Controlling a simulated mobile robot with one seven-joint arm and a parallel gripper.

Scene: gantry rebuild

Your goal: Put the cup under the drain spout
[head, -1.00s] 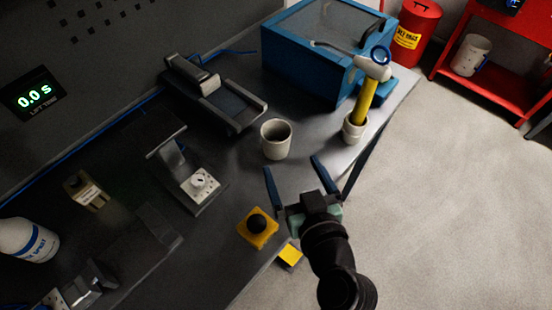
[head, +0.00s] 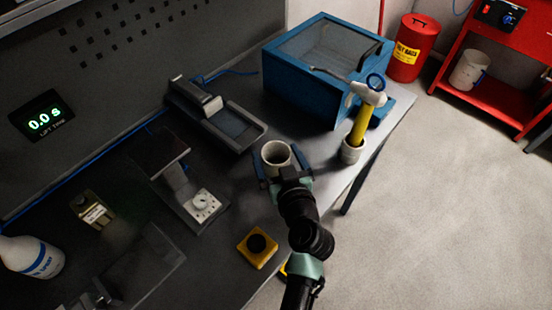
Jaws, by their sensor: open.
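The pale cup (head: 276,153) stands upright on the dark workbench (head: 225,255). My gripper (head: 279,164) is at the cup, with one blue finger on its left side and the other on its right. The fingers are open around it; I cannot tell whether they touch it. The gripper's body hides the cup's lower near side. The blue box (head: 305,95) with a clear lid stands behind the cup to the right.
A grey slide-like fixture (head: 220,118) lies behind left. A stand with a white dial (head: 202,203) and a yellow block with a black button (head: 257,247) are nearer.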

